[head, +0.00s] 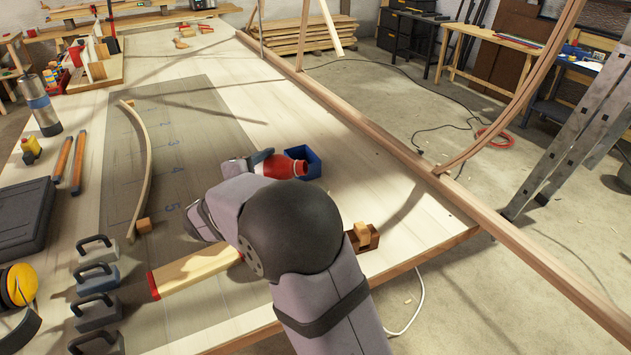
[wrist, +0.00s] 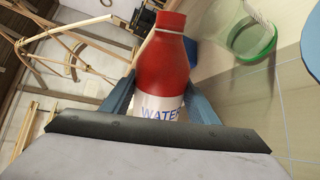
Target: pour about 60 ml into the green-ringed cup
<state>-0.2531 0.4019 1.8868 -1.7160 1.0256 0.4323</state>
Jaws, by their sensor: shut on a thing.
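A red bottle with a white band lettered WATER (wrist: 164,70) sits between the blue fingers of my gripper (wrist: 161,98) in the wrist view. My gripper is shut on it. In the head view the red bottle (head: 281,167) is tilted far over, its neck pointing right, near a blue box. A clear cup with a green ring (wrist: 263,50) shows at the upper right of the wrist view, apart from the bottle's neck. Its inside is hard to make out. I cannot find the cup in the head view; my arm covers part of the bench.
The blue open box (head: 310,157) stands just beyond the bottle. A bent lath (head: 146,160) lies on the grey mat to the left. A red-ended wooden bar (head: 195,270) lies below my arm. A long rail (head: 390,150) runs along the bench's right edge.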

